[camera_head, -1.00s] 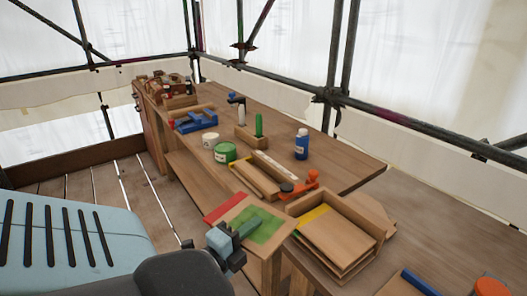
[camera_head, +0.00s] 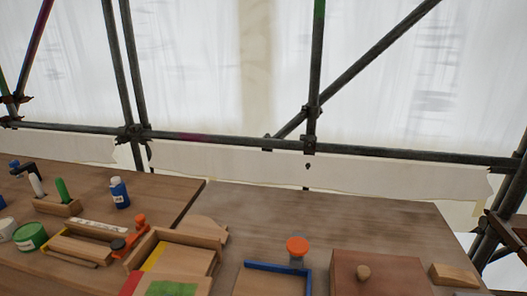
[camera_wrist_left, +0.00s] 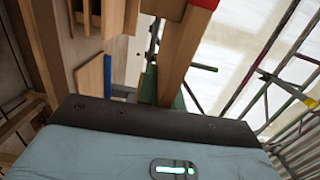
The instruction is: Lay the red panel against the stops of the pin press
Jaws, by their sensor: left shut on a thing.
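The red panel is a wooden board with a red end (camera_head: 130,285) and a green patch (camera_head: 170,289), cut off by the bottom edge of the head view. In the left wrist view the panel (camera_wrist_left: 184,52) shows nearly edge-on, with red at its top end. My left gripper (camera_wrist_left: 162,92) is shut on it; the fingertips are partly hidden. What looks like the pin press, a board with blue stops (camera_head: 280,267) along its edges and an orange knob (camera_head: 297,246) behind, stands right of the panel. My right gripper is not in view.
A wooden tray (camera_head: 205,236) stands just behind the panel. A blue bottle (camera_head: 119,193), a green tin (camera_head: 29,237) and an orange tool (camera_head: 138,232) are at left. A brown box with a knob (camera_head: 378,275) is right of the press. The bench behind the press is bare.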

